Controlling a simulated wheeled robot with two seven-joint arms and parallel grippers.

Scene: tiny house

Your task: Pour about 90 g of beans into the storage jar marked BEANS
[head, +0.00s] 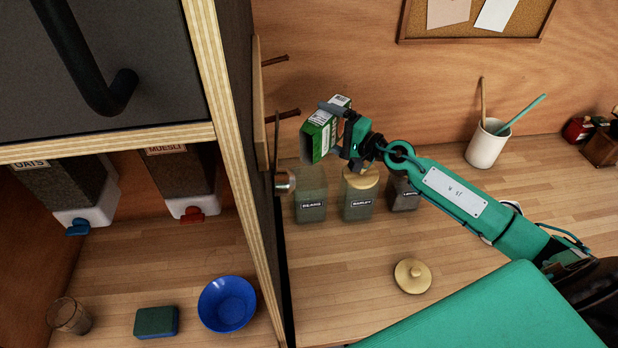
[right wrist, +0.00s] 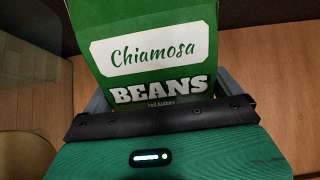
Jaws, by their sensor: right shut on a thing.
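My right gripper (head: 346,130) is shut on a green and white box of beans (head: 322,137), holding it tilted in the air above the jars. In the right wrist view the box's label (right wrist: 152,55) reads "Chiamosa BEANS red kidney". The glass jar marked BEANS (head: 311,198) stands upright on the counter, below and slightly left of the box. Its top shows no lid. A round tan lid with a knob (head: 412,276) lies on the counter in front. No falling beans are visible, and the jar's contents cannot be made out. My left gripper is not in view.
A lidded jar marked BARLEY (head: 358,201) and another jar (head: 403,194) stand right of the BEANS jar. A cabinet side panel (head: 235,140) and pegs (head: 282,116) are close on the left. A white utensil cup (head: 486,145) stands back right. The front counter is mostly clear.

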